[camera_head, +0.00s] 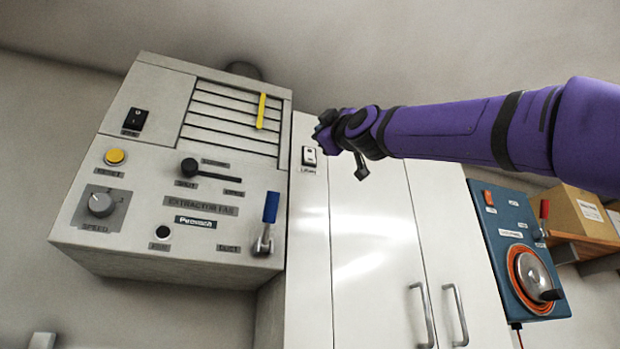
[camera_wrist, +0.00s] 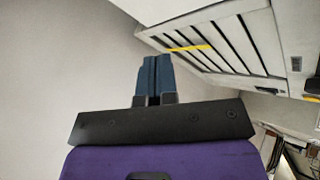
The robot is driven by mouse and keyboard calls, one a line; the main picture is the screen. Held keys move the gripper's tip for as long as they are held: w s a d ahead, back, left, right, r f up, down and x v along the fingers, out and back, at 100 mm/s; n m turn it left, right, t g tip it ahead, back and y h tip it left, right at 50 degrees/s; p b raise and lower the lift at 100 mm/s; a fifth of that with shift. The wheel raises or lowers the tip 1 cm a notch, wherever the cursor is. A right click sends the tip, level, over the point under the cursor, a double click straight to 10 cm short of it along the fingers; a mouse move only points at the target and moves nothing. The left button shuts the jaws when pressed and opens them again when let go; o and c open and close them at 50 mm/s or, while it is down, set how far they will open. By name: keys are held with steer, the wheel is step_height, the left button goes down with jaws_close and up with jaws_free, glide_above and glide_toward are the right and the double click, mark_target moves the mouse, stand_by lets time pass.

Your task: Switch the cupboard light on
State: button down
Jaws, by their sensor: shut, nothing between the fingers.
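The cupboard light switch (camera_head: 309,156) is a small white rocker with a dark surround. It sits high on the narrow left panel of the white cupboard (camera_head: 375,255), above a small label too small to read surely. My gripper (camera_head: 323,130) is just above and to the right of the switch in the head view, apart from it in the picture; the depth between them is unclear. In the wrist view the two blue-grey fingers (camera_wrist: 153,76) are together, shut and empty, with plain wall behind them. I cannot make out the light switch surely there.
The extractor fan box (camera_head: 150,225) stands left, with a black rocker (camera_head: 135,118), yellow button (camera_head: 116,156), knob, slider and blue-handled lever (camera_head: 270,215). A yellow strip (camera_head: 261,111) crosses its vent. A blue panel (camera_head: 520,245) and cardboard box (camera_head: 570,212) are right.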

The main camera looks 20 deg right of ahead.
mark_target(306, 151)
steer(key=shift+w+f, duration=0.25)
steer(key=shift+w, duration=1.25)
steer(key=shift+w+f, duration=0.2)
steer(key=shift+w, duration=1.25)
steer(key=shift+w, duration=0.15)
steer(key=shift+w, duration=0.3)
steer(key=shift+w+f, duration=0.1)
steer(key=shift+w, duration=0.2)
steer(key=shift+s, duration=0.1)
stand_by(0.5)
steer(key=shift+s, duration=0.65)
steer(key=shift+s, duration=0.1)
steer(key=shift+s+r, duration=0.25)
steer(key=shift+s, duration=0.95)
steer(key=shift+s+r, duration=0.2)
steer(key=shift+s, duration=1)
